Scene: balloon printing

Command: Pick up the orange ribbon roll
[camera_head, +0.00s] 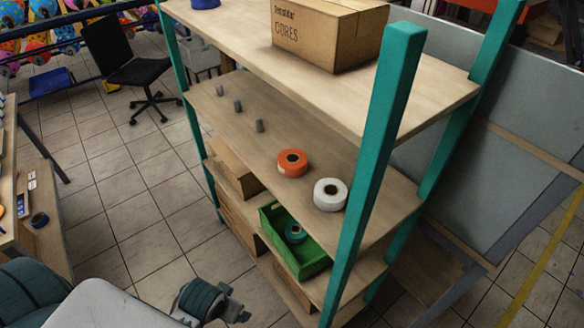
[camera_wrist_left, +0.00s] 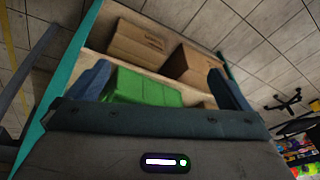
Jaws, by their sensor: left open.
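The orange ribbon roll (camera_head: 292,157) lies flat on a wooden shelf (camera_head: 238,135) of the teal-posted rack in the head view. A white roll (camera_head: 330,194) lies close to its lower right. My left gripper (camera_head: 230,304) is at the bottom of the head view, below and left of the orange roll, apart from the rack. In the left wrist view my left gripper (camera_wrist_left: 159,72) is open with nothing between its fingers, facing a lower shelf. The orange roll does not show in the left wrist view. My right gripper is not in view.
A teal post (camera_head: 375,150) rises in front, right of the white roll. A green bin (camera_head: 317,264) with a teal roll (camera_head: 295,233) is on the shelf below. A carton (camera_head: 330,35) stands on the upper shelf. Several grey pegs (camera_head: 238,105) stand farther left.

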